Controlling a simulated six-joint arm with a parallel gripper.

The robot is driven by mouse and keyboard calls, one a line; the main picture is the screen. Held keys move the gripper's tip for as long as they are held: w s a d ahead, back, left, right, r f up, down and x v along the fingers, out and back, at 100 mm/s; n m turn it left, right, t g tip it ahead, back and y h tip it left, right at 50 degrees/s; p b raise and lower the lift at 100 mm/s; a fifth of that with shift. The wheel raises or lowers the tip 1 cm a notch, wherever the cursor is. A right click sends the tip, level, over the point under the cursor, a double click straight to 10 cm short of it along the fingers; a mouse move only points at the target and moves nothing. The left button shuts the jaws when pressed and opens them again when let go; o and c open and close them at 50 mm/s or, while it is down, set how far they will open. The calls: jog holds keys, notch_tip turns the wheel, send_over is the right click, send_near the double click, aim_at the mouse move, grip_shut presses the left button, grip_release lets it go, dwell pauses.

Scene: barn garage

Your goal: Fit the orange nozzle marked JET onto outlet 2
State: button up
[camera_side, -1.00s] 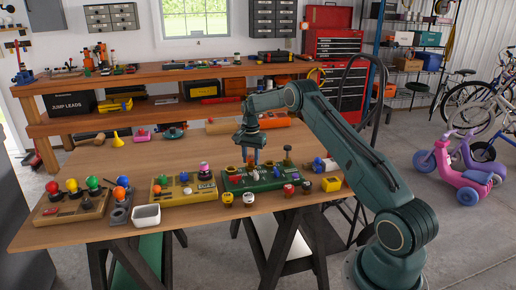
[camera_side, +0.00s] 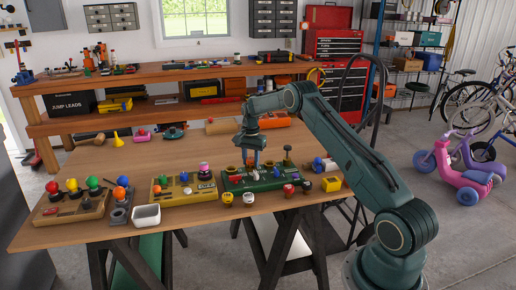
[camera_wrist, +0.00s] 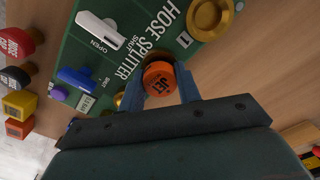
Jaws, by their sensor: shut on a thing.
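My gripper (camera_wrist: 162,92) is shut on the orange nozzle marked JET (camera_wrist: 160,80), with a blue finger on each side. In the side view my gripper (camera_side: 256,160) is low over the green hose splitter board (camera_side: 262,181); the nozzle is not clearly visible there. In the wrist view the nozzle is at the board's edge (camera_wrist: 132,76), with a rim showing just behind it. I cannot tell whether it is seated on an outlet. A brass outlet (camera_wrist: 210,17) beside label 1 is clear of it. Another brass part (camera_wrist: 120,100) is partly hidden by my gripper.
The board carries a white lever (camera_wrist: 101,30) and a blue lever (camera_wrist: 78,78). A red hose cap (camera_wrist: 16,44) and other coloured pieces stand beside the board. A yellow board (camera_side: 183,190) and a white tray (camera_side: 146,215) are to the left. The table behind is mostly clear.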

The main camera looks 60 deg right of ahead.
aim_at(251, 159)
jog(key=o, duration=0.7)
notch_tip(251, 159, up, 11)
dwell(1.5)
jog(key=shift+r, duration=0.1)
